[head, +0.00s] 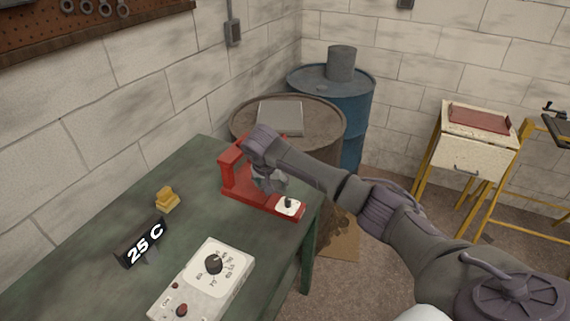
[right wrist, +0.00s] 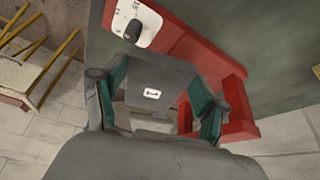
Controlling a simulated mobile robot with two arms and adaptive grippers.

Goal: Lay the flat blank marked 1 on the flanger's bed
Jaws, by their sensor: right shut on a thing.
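The flat grey blank marked 1 (right wrist: 150,84) is between the fingers of my right gripper (right wrist: 158,100), which is shut on it. The red flanger (head: 236,187) stands at the right edge of the green bench, with a white dial plate on its near end. The flanger also shows behind the blank in the right wrist view (right wrist: 196,48). In the head view my right gripper (head: 270,182) is at the flanger, between its upright and the dial, and its wrist hides part of the bed. I cannot tell whether the blank touches the bed. My left gripper is out of view.
On the green bench (head: 95,262) are a yellow block (head: 167,200), a black "25 C" sign (head: 140,243) and a white control box (head: 213,268). A rusty drum (head: 240,125) with a grey plate (head: 281,118) and a blue drum (head: 353,115) stand behind.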

